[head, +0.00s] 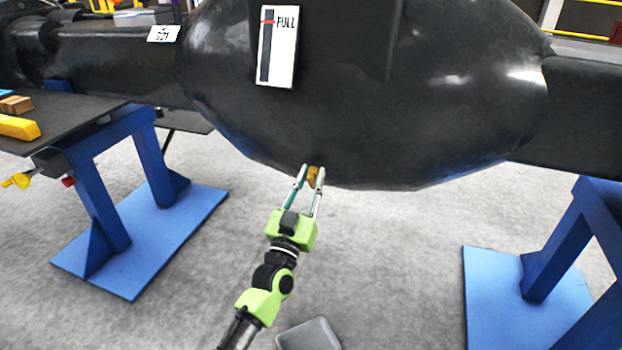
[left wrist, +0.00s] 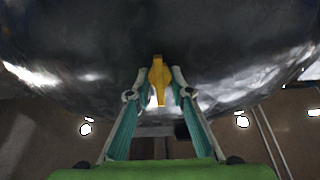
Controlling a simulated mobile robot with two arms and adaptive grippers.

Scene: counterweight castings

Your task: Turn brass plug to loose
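The brass plug (head: 313,177) is a small yellow-gold fitting on the underside of the big black casting (head: 440,110). In the left wrist view the plug (left wrist: 158,80) hangs from the dark, shiny underside, with a wide upper part and a narrow tongue pointing down. My left gripper (head: 312,176) reaches up from below, one finger on each side of the plug. Its fingertips (left wrist: 161,76) appear closed in against the plug's sides; the exact contact is hard to see. My right gripper is not in view.
A white gauge marked FULL (head: 278,45) is on the casting's front, its red pointer near the top. Blue stands (head: 105,190) are at left and right (head: 560,250). A dark bench (head: 60,115) at left holds yellow and brown blocks. The floor under the casting is mostly clear.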

